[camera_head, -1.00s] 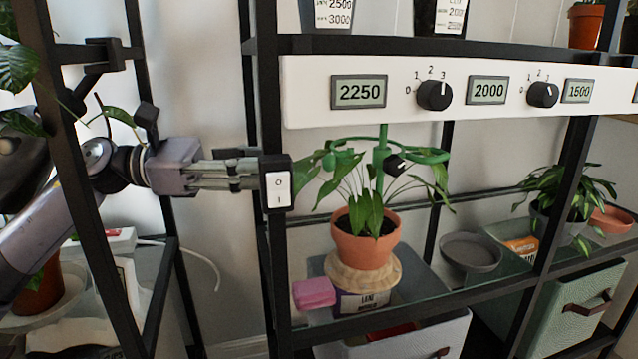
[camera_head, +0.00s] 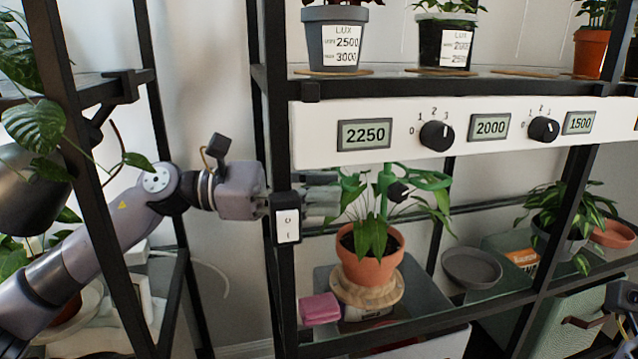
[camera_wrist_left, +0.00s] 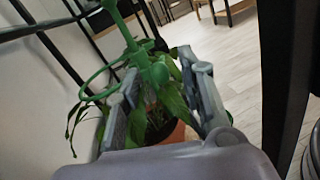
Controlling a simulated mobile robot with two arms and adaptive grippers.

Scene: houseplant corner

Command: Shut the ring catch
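A green support ring (camera_head: 430,181) on a green stake stands around the leaves of a plant in a terracotta pot (camera_head: 370,262). A small dark part (camera_head: 398,190) sits on the ring; I cannot tell whether the catch is open or shut. My left gripper (camera_head: 325,194) reaches from the left behind the shelf post, fingertips close to the ring's left side. In the left wrist view, its fingers (camera_wrist_left: 160,105) are apart, with the ring (camera_wrist_left: 155,68) and leaves beyond and between them. Contact is unclear. A dark part at the right edge seems to be my right gripper (camera_head: 622,305), mostly cut off.
A black shelf post with a white switch (camera_head: 287,226) stands in front of my left gripper. A white panel with dials (camera_head: 380,137) runs above the plant. A pink sponge (camera_head: 320,308) and a grey saucer (camera_head: 471,267) are on the shelf.

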